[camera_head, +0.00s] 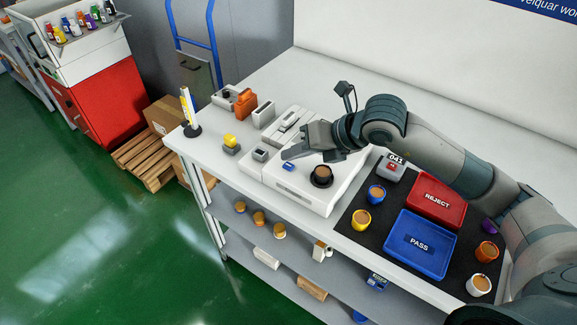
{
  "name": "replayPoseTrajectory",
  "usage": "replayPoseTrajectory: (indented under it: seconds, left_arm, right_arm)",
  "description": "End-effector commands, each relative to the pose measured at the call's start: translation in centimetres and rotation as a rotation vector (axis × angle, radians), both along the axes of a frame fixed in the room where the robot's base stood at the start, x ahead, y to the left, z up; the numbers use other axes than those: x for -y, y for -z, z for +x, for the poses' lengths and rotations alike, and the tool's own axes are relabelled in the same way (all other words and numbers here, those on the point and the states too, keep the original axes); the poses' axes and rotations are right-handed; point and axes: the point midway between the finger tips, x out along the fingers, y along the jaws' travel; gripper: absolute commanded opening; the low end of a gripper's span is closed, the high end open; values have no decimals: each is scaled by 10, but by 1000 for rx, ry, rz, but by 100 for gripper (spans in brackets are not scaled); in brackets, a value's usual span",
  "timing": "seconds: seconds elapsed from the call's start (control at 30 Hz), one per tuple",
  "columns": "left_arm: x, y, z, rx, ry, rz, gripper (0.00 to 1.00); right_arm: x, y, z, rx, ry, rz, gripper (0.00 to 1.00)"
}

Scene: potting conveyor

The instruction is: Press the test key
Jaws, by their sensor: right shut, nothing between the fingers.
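A white bench machine (304,194) sits on the table. A small blue key (288,167) is on its top, left of a brown-filled cup (323,171) standing in a round black holder. No lettering on the key is readable. My right gripper (285,155) reaches in from the right over the machine, its fingers shut and empty. In the picture the fingertips are just above and beside the blue key; whether they touch it I cannot tell. My left gripper is out of view.
Right of the machine, a black mat holds a red REJECT tray (465,204), a blue PASS tray (448,264), a counter (390,169) and several pots. Small devices and a yellow button (230,141) stand left.

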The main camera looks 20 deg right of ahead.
Motion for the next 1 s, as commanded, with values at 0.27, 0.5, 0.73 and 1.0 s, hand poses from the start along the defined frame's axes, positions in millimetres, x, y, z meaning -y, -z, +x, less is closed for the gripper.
replayPoseTrajectory:
  seconds: [0.27, 0.5, 0.73, 1.0]
  left_arm:
    - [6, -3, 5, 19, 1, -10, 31]
    - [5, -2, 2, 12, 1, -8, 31]
    - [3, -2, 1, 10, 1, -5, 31]
    - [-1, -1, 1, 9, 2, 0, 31]
  right_arm:
    - [0, 2, 0, 0, 0, 0, 0]
    - [0, 2, 0, 0, 0, 0, 0]
    - [0, 2, 0, 0, 0, 0, 0]
    - [0, 2, 0, 0, 0, 0, 0]
